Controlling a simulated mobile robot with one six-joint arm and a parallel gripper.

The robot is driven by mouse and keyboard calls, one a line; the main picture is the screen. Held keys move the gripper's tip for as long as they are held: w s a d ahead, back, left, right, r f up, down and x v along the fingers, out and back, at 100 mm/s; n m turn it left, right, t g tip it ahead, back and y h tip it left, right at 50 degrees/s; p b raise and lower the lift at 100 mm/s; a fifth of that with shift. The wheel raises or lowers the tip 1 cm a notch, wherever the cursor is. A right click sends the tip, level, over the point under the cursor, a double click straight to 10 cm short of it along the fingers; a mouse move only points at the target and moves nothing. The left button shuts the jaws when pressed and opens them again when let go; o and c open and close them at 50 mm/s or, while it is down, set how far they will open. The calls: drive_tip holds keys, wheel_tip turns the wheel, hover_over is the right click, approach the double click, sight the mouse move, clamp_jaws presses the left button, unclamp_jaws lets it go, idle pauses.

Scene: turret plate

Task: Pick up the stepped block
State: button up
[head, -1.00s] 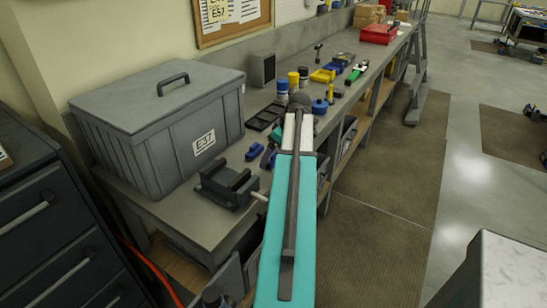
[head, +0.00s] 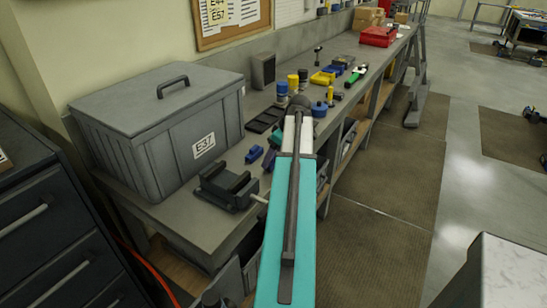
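I cannot pick out the stepped block for certain. Two small blue pieces lie on the grey workbench (head: 180,222) between the lidded bin and my arm: one blue piece (head: 254,154) and a second blue piece (head: 269,160) close to its right. They are too small to tell whether either is stepped. My teal arm reaches forward from the bottom of the head view over the bench's front edge. Its far end is a dark rounded part beside the bench items. My gripper's fingers do not show, so I cannot see whether they hold anything.
A large grey lidded bin (head: 160,140) fills the bench's left end. A dark vise (head: 226,188) stands before it. Farther back are yellow and blue containers (head: 293,84), a yellow tray (head: 323,76) and a red box (head: 378,37). A pale-topped block (head: 505,270) stands lower right. Floor between is clear.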

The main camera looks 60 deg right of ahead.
drive_tip(key=shift+r, duration=0.1)
drive_tip(key=shift+r+b, duration=0.7)
drive_tip(key=shift+r, duration=0.65)
drive_tip(key=shift+s+d+r, duration=0.15)
drive_tip(key=shift+r, duration=0.15)
drive_tip(key=s+d+r+b, duration=0.1)
drive_tip(key=s+d+b, duration=0.3)
drive_tip(key=s+d, duration=0.5)
drive_tip(key=s, duration=0.3)
drive_tip(key=shift+s+r, duration=0.25)
drive_tip(key=shift+s, duration=0.1)
